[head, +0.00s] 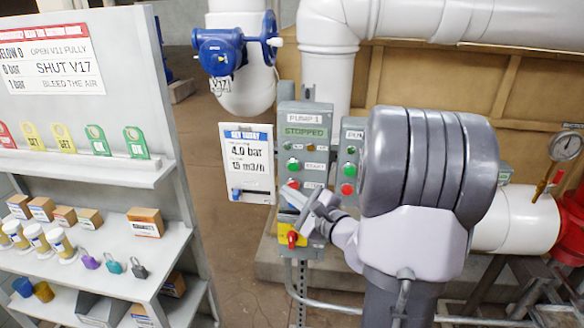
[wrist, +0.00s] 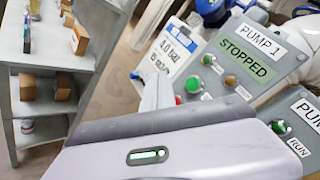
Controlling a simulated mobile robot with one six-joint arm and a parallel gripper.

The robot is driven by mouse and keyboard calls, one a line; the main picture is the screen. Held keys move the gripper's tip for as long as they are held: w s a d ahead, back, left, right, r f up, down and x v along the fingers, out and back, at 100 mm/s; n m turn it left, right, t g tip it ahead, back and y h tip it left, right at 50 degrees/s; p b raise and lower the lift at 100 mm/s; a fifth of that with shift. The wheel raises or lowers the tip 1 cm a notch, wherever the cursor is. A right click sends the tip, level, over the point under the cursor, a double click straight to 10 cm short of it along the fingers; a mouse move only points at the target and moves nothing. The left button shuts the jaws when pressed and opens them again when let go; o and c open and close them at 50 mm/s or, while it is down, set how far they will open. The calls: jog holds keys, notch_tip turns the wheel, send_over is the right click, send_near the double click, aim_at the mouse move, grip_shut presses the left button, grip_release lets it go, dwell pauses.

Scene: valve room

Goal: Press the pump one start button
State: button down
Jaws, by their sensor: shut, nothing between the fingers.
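The pump one panel (head: 305,112) is a grey box in the middle of the head view, its green display (head: 305,132) reading STOPPED. Its green button (head: 293,164) sits on the left below the display, with a red button (head: 293,184) under it. My gripper (head: 308,204) is shut and empty, in front of the panel's lower part, below the green button in the picture. Whether it touches the panel, I cannot tell. In the wrist view, the display (wrist: 247,60) and green button (wrist: 194,84) show; my gripper's body hides the panel's lower part.
A second pump panel (head: 349,150) with green and red buttons stands close right, partly behind my arm. A red rotary switch (head: 292,239) on yellow is below. A white sign (head: 247,162) hangs left. A shelf (head: 90,170) with locks and boxes stands further left.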

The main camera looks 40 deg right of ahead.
aim_at(295, 174)
jog(key=shift+w+d+p, duration=0.5)
jog(key=shift+w+d, duration=0.85)
jog(key=shift+d, duration=0.2)
jog(key=shift+w+d+p, duration=0.45)
jog(key=shift+w+d, duration=0.85)
jog(key=shift+d, duration=0.2)
jog(key=shift+d, duration=0.1)
jog(key=shift+w+d, duration=0.2)
jog(key=shift+w, duration=0.05)
jog(key=shift+w+d, duration=0.3)
jog(key=shift+d, duration=0.05)
dwell(0.3)
jog(key=shift+s+a+b, duration=0.1)
jog(key=shift+b, duration=0.3)
jog(key=shift+s+a+b, duration=0.4)
jog(key=shift+s+a, duration=0.05)
jog(key=shift+a, duration=0.1)
